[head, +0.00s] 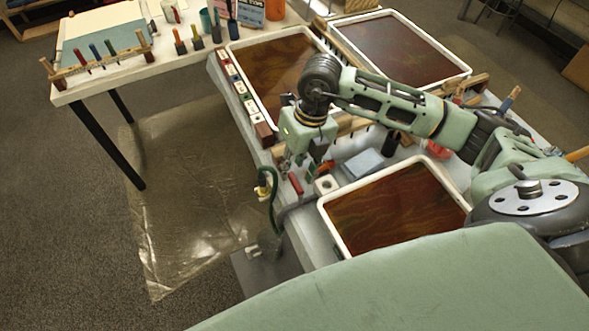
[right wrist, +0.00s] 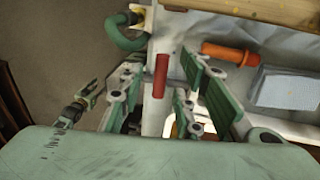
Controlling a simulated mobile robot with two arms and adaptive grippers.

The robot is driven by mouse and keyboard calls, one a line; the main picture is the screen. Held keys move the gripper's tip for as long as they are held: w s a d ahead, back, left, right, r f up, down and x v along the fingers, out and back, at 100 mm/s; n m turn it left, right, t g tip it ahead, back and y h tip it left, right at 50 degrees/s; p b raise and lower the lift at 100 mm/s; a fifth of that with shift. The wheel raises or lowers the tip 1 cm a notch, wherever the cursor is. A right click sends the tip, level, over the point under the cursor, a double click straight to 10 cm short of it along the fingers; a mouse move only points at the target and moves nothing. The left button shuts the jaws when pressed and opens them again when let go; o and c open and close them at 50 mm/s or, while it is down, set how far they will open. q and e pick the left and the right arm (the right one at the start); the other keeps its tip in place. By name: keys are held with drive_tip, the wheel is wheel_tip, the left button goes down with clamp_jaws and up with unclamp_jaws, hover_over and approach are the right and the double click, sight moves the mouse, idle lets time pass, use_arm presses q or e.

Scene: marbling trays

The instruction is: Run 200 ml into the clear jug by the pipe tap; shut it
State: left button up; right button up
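My left gripper is not in view.
A green hose (head: 272,190) hangs beside the lever. More trays are behind. Plastic sheeting (head: 185,200) covers the floor at the left.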

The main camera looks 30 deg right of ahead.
drive_tip(key=shift+w+a+f, duration=0.1)
drive_tip(key=shift+a+f, duration=0.05)
drive_tip(key=shift+f, duration=0.9)
drive_tip(key=shift+c, duration=0.4)
clamp_jaws()
